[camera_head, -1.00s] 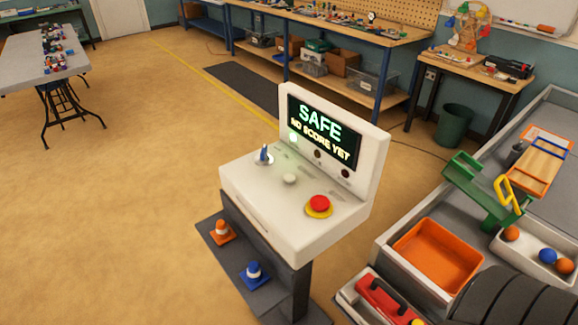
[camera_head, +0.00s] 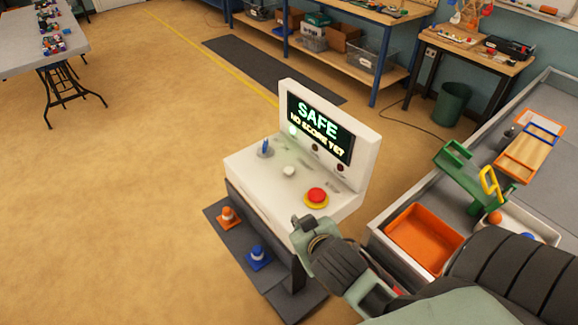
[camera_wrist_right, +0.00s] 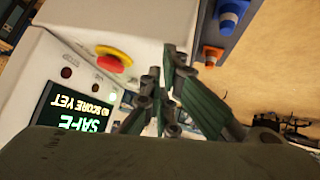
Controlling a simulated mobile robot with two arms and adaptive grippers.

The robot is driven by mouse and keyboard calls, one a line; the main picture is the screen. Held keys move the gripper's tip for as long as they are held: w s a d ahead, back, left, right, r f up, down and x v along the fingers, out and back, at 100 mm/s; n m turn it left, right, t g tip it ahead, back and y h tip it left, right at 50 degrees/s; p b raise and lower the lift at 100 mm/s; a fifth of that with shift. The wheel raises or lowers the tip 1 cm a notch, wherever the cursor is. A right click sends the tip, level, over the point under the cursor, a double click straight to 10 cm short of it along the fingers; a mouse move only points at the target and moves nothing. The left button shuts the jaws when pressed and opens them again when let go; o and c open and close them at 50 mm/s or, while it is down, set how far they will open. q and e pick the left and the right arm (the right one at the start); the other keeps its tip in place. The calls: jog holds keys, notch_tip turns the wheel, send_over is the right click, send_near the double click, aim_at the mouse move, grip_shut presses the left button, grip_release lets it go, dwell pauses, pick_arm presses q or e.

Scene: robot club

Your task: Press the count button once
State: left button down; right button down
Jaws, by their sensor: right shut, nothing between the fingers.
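A white console (camera_head: 250,174) on a dark post carries a white round button (camera_head: 289,171), a red mushroom button (camera_head: 316,195) on a yellow ring and a blue-tipped lever (camera_head: 265,147). Its screen (camera_head: 318,127) reads SAFE in green above a yellow line. I cannot read which button is for count. My right gripper (camera_head: 303,224) is shut and empty at the console's front edge, in front of the red button. In the right wrist view its fingers (camera_wrist_right: 165,75) are beside the red button (camera_wrist_right: 113,60), apart from it; the white button cannot be made out there. My left gripper is not in view.
Orange (camera_head: 229,217) and blue (camera_head: 258,257) cones stand on the console's dark base. At right, a grey-walled bench holds an orange tray (camera_head: 425,240) and a green-yellow device (camera_head: 470,177). The floor left of the console is clear.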

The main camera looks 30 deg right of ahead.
jog(key=w+d+r+t, duration=0.2)
jog(key=w+r+t, duration=0.7)
jog(key=w+r, duration=0.6)
jog(key=w+a+r+n+t+y, duration=0.1)
jog(key=w+a+r+n+y, duration=0.1)
jog(key=a+r+n+y, duration=0.9)
notch_tip(320, 180, down, 9)
jog(key=w+d+n+g+y, duration=0.2)
jog(key=w+n+g, duration=0.1)
jog(key=n+g, duration=0.3)
jog(key=d+f+m+g+h, duration=0.2)
jog(key=d+f+h, duration=0.1)
jog(key=d, duration=0.4)
jog(key=w+d+f+m+g+h, duration=0.1)
jog(key=d+f+m+g+h, duration=0.1)
jog(key=d, duration=0.6)
jog(key=shift+f+h, duration=0.65)
jog(key=shift+h, duration=0.55)
